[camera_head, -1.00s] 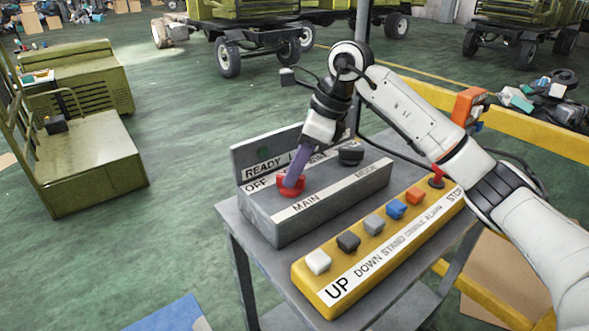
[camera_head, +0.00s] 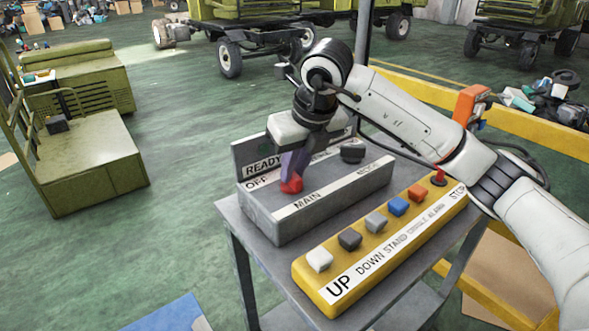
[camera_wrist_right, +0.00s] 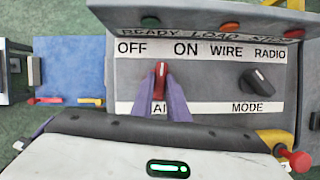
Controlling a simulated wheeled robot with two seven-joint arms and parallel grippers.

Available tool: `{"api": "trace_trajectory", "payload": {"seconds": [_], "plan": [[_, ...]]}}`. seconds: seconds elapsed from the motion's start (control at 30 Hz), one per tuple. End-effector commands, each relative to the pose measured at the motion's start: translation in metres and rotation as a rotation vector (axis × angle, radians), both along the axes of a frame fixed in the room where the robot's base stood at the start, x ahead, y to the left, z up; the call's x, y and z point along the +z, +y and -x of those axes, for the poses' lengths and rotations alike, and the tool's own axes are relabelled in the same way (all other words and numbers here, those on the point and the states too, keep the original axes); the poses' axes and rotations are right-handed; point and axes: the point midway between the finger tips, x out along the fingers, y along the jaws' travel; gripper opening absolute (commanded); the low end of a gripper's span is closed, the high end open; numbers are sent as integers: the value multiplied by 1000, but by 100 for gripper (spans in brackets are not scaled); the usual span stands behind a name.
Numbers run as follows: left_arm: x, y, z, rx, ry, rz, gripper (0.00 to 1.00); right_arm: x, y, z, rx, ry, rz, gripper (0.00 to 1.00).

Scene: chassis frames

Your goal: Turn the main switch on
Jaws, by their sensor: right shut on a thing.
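The main switch is a red knob (camera_head: 291,185) on the grey control box (camera_head: 262,215), above the MAIN label. It also shows in the right wrist view (camera_wrist_right: 160,82), its handle upright in the picture, pointing between the OFF and ON labels. My right gripper (camera_head: 293,174) is above the box, with its purple fingers shut on the red knob. In the right wrist view the two fingertips (camera_wrist_right: 161,96) sit on either side of the knob's handle. The fingers hide part of the knob's base and the MAIN label. My left gripper is not in view.
A black mode knob (camera_wrist_right: 259,82) is to the right of the main switch. A yellow button panel (camera_head: 312,283) with several coloured buttons and a red stop button (camera_head: 439,178) lies in front of the box on the grey cart (camera_head: 226,212). A yellow rail (camera_head: 545,135) stands behind right.

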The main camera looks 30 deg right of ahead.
Motion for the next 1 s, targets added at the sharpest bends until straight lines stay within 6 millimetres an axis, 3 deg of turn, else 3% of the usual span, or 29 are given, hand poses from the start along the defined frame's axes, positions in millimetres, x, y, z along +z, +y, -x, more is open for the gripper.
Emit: {"api": "trace_trajectory", "payload": {"seconds": [0.5,1.0], "plan": [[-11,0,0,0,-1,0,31,1,4,-2,-457,-4,-1,0],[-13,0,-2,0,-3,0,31,2,5,-2,-665,-3,-2,0]]}}
